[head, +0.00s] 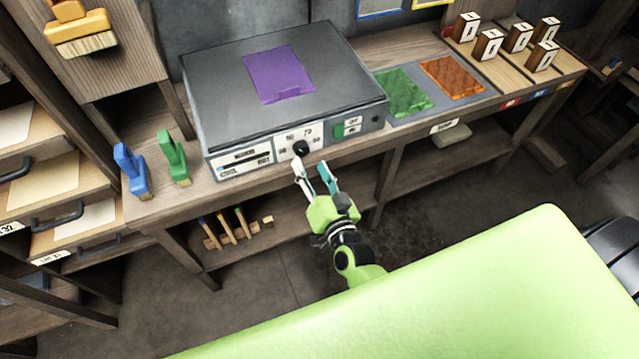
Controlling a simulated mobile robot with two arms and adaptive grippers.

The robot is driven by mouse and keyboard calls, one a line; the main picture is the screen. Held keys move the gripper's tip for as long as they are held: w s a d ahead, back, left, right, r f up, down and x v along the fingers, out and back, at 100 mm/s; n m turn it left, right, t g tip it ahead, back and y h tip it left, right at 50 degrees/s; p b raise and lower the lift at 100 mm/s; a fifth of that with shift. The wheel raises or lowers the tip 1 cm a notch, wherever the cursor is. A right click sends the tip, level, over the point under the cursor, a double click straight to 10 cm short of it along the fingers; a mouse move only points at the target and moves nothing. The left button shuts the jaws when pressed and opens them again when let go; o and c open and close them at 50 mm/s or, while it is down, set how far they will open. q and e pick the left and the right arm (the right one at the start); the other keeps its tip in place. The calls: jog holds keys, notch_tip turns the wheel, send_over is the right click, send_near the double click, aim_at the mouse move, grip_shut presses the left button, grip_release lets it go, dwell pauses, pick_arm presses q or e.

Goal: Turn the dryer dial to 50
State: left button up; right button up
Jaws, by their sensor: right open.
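The dryer (225,95) is a dark grey box on the wooden bench, with a purple sheet (279,75) lying on its top. Its round black dial (301,148) sits on a white panel with small numbers on the front face. The numbers and the dial's pointer are too small to read surely. My right gripper (311,168) is open and empty, just below and in front of the dial, with its fingers pointing up towards it. I cannot tell whether a fingertip touches the dial. My left gripper is not in view.
A green switch (338,131) is right of the dial. Blue (132,170) and green (174,158) brushes stand on the bench at left. Green (404,92) and orange (452,77) sheets lie right of the dryer, with several wooden blocks (487,45) beyond.

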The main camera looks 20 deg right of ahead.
jog(key=s, duration=0.6)
jog(key=shift+s+r, duration=0.2)
jog(key=shift+r, duration=0.1)
jog(key=s+a+f+n+g+y, duration=0.1)
jog(key=s+f+n+g, duration=0.2)
jog(key=f, duration=0.6)
jog(key=s+a+f+n+g, duration=0.15)
jog(key=s+f, duration=0.35)
jog(key=f, duration=0.5)
jog(key=s+f+n+g+y, duration=0.1)
jog(key=s+f+g, duration=0.25)
jog(key=f, duration=0.55)
jog(key=s+d+f+n+g, duration=0.1)
jog(key=s+d+f+g, duration=0.1)
jog(key=s+f, duration=0.3)
jog(key=s+d+f+n+g+h, duration=0.1)
jog(key=s+d+f+g, duration=0.2)
jog(key=s, duration=1)
jog(key=s+d+f+n+g, duration=0.1)
jog(key=s+d+f+g, duration=0.2)
jog(key=s+f, duration=0.6)
jog(key=shift+s+d+n+h, duration=0.2)
jog(key=shift+d+n+h, duration=0.15)
jog(key=shift+d, duration=0.15)
